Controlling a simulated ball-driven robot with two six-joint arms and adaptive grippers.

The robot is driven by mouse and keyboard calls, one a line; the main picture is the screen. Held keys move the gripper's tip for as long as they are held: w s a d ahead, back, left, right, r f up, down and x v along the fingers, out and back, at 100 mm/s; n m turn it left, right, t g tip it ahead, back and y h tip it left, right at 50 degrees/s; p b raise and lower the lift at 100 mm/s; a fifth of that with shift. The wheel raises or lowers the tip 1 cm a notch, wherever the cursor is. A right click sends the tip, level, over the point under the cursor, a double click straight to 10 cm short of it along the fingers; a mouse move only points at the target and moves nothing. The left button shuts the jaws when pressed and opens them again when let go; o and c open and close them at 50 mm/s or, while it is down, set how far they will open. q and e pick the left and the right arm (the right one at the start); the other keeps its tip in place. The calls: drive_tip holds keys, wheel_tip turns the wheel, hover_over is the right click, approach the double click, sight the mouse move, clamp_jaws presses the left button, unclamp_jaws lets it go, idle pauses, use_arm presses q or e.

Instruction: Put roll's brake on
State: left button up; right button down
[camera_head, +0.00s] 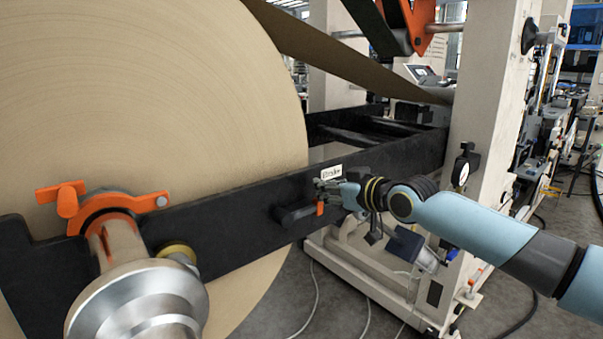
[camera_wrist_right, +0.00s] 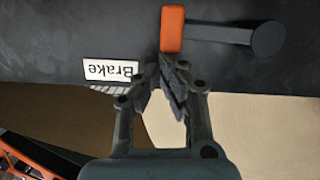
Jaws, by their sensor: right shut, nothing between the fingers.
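The brake lever is a short dark arm on the black side beam, running from a round pivot (camera_head: 290,214) to an orange grip (camera_head: 320,208) on its right. It lies roughly along the beam. A white "Brake" label (camera_head: 331,172) sits above it. My right gripper (camera_head: 322,190) is shut and empty, just by the orange grip. In the wrist view the right gripper's fingertips (camera_wrist_right: 168,64) are close to the end of the orange grip (camera_wrist_right: 172,30); I cannot tell whether they touch. The label (camera_wrist_right: 110,70) shows upside down there. My left gripper is not in view.
The big kraft roll (camera_head: 150,100) fills the left, its shaft held by an orange clamp (camera_head: 110,205) on the black beam (camera_head: 235,212). A cream machine post (camera_head: 490,90) with a gauge stands at right. Floor in front of the beam is open, with some cables.

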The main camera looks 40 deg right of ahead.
wheel_tip(320, 180, up, 4)
drive_tip(key=p, duration=0.3)
drive_tip(key=shift+w+r+p, duration=0.1)
drive_tip(key=shift+p, duration=0.2)
drive_tip(key=p+v, duration=0.7)
drive_tip(key=v, duration=0.3)
drive_tip(key=shift+d, duration=0.1)
